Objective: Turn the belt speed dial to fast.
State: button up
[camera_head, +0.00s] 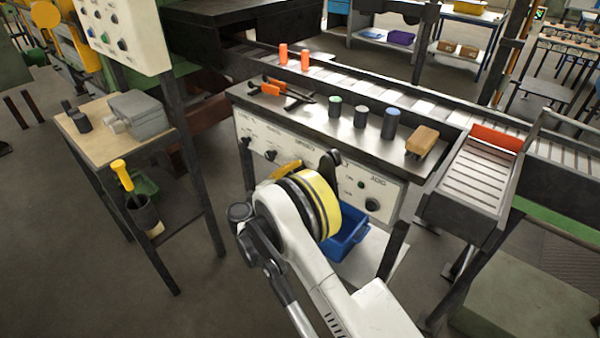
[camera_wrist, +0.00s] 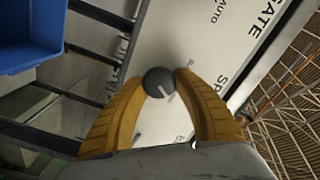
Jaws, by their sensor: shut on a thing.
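The speed dial (camera_wrist: 157,80) is a round dark knob with a pale pointer line, on the white front panel (camera_wrist: 190,40). In the wrist view the pointer line aims down and right. The yellow fingers of my gripper (camera_wrist: 160,82) are closed on the knob from both sides. Part of the word SPEED shows beside it; the marks around the dial are not readable. In the head view my arm hides the dial, and one yellow finger of my gripper (camera_head: 285,170) shows in front of the panel (camera_head: 395,190).
A dark knob (camera_head: 372,204) sits by the JOG label and another (camera_head: 270,155) on the panel's left part. A blue bin (camera_head: 345,235) is below the panel. A side table (camera_head: 95,137) stands left.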

jog(key=o, duration=1.2)
jog(key=shift+c, duration=0.2)
jog(key=v, duration=1.2)
